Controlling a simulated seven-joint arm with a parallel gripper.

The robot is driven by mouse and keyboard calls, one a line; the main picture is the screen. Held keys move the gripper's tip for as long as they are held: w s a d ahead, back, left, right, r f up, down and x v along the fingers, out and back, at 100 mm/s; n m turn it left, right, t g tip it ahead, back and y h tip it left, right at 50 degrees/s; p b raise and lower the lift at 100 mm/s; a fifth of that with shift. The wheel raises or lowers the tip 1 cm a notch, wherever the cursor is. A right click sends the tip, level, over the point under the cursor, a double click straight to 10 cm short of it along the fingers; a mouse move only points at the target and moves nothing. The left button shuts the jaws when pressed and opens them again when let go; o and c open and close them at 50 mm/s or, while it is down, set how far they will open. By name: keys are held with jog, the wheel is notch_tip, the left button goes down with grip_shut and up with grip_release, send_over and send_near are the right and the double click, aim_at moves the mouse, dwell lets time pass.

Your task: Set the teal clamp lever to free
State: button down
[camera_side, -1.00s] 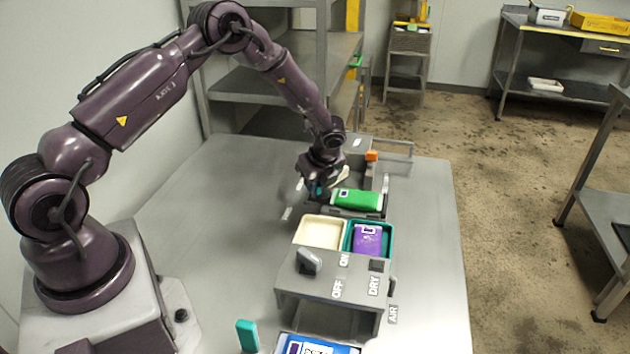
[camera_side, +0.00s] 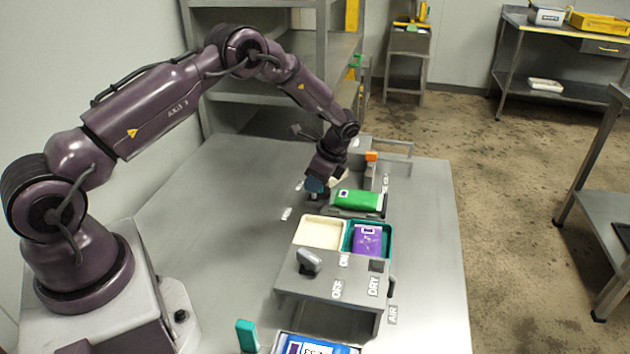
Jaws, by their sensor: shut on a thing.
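A teal-blue piece, which I take to be the teal clamp lever (camera_side: 315,185), shows at the tip of my gripper (camera_side: 318,188). It is beside the left end of the holder with the green pack (camera_side: 357,199). My gripper is shut on it, tilted down and to the left. The fingers and most of the lever's base are hidden by the wrist or too small to make out.
A grey box with a knob (camera_side: 309,262) and ON, OFF, DRY and AIR labels stands nearer the camera. Cream (camera_side: 319,232) and teal (camera_side: 349,240) trays sit behind it, with a purple pack (camera_side: 370,240). A teal upright block (camera_side: 247,335) stands front left. The table's left side is clear.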

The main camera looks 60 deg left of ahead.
jog(key=n, duration=0.2)
jog(key=n+g+h, duration=0.1)
jog(key=n, duration=0.2)
jog(key=shift+w+n+h, duration=0.1)
jog(key=shift+n+h, duration=0.2)
jog(key=shift+n+g+h, duration=0.3)
jog(key=shift+n+h, duration=0.6)
jog(key=shift+n, duration=1.3)
jog(key=c, duration=1.1)
grip_release()
jog(key=shift+a, duration=0.1)
jog(key=shift+r, duration=0.1)
jog(key=v, duration=1.2)
jog(key=shift+w+r, duration=0.2)
jog(key=shift+r, duration=0.1)
